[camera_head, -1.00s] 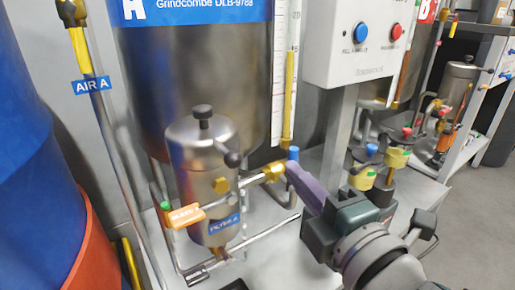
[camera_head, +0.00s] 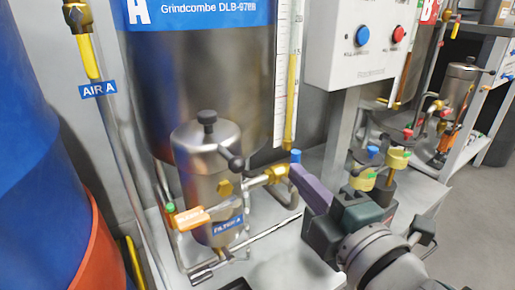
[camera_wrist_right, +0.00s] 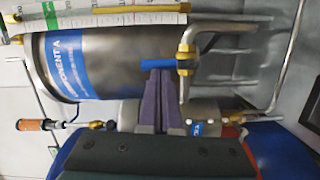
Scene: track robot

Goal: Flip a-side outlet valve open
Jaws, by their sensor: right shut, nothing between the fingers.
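A brass valve (camera_head: 274,174) with a short blue handle (camera_head: 295,156) sits on the pipe right of the steel filter labelled FILTER A (camera_head: 208,160). In the wrist view the blue handle (camera_wrist_right: 158,64) runs left from the brass body (camera_wrist_right: 187,58). My right gripper (camera_head: 294,169) is shut, its purple fingers together and empty. Its fingertips (camera_wrist_right: 160,74) are right at the blue handle; I cannot tell whether they touch. The fingers partly hide the handle in the head view. My left gripper is not in view.
Tank A (camera_head: 200,75) stands behind the filter. An orange-tagged BLEED A valve (camera_head: 192,218) is at the filter's left. A control box with blue and red buttons (camera_head: 365,45) hangs above my right arm. Yellow fittings (camera_head: 396,158) stand behind my wrist. Blue drum (camera_head: 40,130) at left.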

